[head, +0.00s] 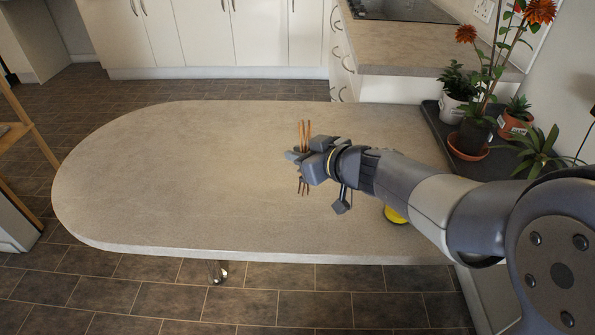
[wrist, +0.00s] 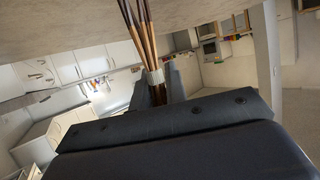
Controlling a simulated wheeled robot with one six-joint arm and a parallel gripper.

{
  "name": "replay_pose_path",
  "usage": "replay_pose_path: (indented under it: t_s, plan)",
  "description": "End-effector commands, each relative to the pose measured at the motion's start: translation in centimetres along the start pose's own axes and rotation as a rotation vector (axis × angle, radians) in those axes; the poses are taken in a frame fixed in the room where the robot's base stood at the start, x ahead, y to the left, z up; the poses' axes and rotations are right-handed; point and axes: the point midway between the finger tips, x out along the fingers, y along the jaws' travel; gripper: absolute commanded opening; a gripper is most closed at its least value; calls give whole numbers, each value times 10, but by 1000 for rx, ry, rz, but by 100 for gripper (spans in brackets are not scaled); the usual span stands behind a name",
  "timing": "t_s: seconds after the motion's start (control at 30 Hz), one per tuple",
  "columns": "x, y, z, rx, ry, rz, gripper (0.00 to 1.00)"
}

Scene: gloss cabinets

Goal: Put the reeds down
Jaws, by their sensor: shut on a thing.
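The reeds (head: 308,131) are a thin bundle of brown sticks, held upright in my gripper (head: 297,157) over the middle-right of the grey table (head: 170,180). Their upper ends stick out above the fingers and their lower ends show below. In the wrist view the reeds (wrist: 142,38) run through a pale band, with a finger beside them. My gripper is shut on them. Whether their lower ends touch the table top is hard to tell.
A yellow object (head: 395,215) lies on the table, partly hidden behind my arm. Potted plants (head: 470,138) stand on a dark tray (head: 440,130) at the right. The left and middle of the table are clear. Its front edge is rounded at the left.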

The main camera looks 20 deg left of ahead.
Motion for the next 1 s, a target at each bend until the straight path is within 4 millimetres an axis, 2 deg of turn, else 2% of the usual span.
replay_pose_path:
  t_s: [0.3,0.73,0.77,1.0]
  plan:
    - [14,0,34,0,-1,-1,0]
    - [15,0,37,-1,-1,0,0]
    - [15,0,36,-1,0,0,16]
    - [15,0,36,-1,0,0,36]
